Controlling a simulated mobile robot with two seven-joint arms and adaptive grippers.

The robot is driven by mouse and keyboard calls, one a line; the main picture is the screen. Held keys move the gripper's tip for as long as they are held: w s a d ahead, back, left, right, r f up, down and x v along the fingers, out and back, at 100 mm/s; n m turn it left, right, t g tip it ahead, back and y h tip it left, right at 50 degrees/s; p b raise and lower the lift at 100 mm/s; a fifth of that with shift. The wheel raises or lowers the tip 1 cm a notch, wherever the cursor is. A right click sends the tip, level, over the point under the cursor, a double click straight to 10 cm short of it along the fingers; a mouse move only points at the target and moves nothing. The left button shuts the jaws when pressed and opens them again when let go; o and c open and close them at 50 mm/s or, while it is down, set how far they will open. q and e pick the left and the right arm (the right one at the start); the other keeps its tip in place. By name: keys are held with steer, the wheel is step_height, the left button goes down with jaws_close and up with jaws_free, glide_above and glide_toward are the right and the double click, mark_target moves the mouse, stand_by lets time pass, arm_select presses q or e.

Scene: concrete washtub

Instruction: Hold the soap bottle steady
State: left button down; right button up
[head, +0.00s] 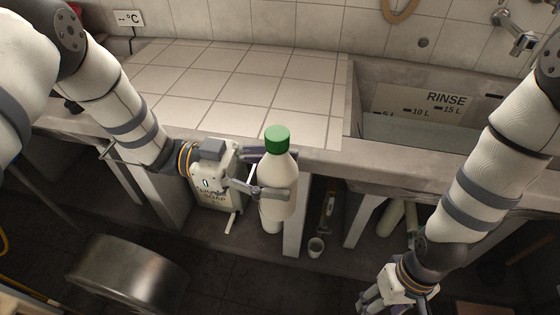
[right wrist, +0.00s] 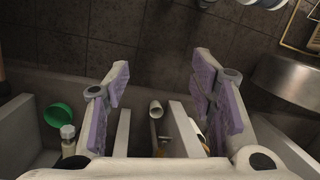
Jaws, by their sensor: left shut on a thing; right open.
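A white bottle with a green cap (head: 275,182) is upright in my left gripper (head: 265,180), in front of the counter's front edge. The left gripper's fingers are shut around its upper body.
The tiled counter top (head: 215,80) is clear. To its right is a concrete basin marked "RINSE" (head: 440,103) with a tap (head: 515,38) above. A large metal drum (head: 125,275) is at the lower left.

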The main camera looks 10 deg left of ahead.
steer(key=s+d+m, duration=0.1)
steer(key=s+d, duration=0.1)
steer(key=s, duration=0.6)
steer(key=s+d+m+h, duration=0.1)
steer(key=s+d, duration=0.2)
steer(key=s, duration=0.5)
steer(key=shift+s+f, duration=0.4)
steer(key=shift+f, duration=0.05)
arm_select(q)
steer(key=shift+w+r, duration=0.1)
steer(key=shift+r, duration=0.05)
